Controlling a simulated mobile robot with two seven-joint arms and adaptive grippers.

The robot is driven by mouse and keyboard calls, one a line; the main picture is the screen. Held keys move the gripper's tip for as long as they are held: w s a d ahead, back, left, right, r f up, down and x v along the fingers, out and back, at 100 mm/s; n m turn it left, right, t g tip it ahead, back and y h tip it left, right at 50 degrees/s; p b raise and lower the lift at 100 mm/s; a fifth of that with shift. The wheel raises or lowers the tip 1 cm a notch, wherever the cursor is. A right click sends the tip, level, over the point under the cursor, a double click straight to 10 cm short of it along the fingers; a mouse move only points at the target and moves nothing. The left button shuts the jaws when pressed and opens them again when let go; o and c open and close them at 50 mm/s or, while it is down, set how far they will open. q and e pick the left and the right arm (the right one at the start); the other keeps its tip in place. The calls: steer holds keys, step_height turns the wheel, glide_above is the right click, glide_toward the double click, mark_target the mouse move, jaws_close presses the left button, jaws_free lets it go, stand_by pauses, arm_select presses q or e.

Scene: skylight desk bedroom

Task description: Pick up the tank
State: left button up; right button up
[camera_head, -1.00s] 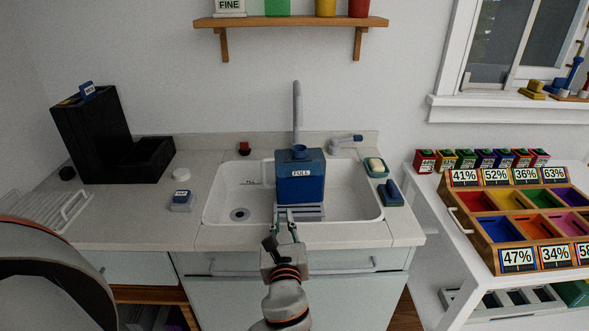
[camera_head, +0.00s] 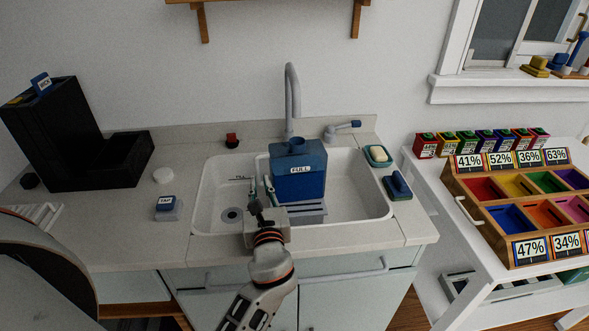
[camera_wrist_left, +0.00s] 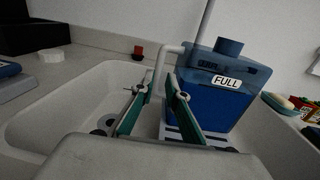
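The tank (camera_head: 299,181) is a blue box with a short round neck on top and a white FULL label. It stands upright in the sink, on a grey slatted rack (camera_head: 306,212). The tank also shows right of centre in the left wrist view (camera_wrist_left: 213,105). My left gripper (camera_head: 261,181) is at the tank's left front side, over the sink. In the left wrist view the fingers (camera_wrist_left: 156,88) point past the tank's left side. My right gripper is not in view.
The white sink (camera_head: 210,205) has a tall faucet (camera_head: 291,100) behind the tank. A soap dish (camera_head: 377,156) and a blue sponge-like item (camera_head: 397,185) lie to the right.

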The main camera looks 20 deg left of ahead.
mark_target(258, 168)
arm_select(q)
steer(key=x, duration=0.6)
steer(key=shift+w+a+r, duration=0.25)
steer(key=shift+c, duration=0.4)
jaws_close()
steer(key=shift+r, duration=0.25)
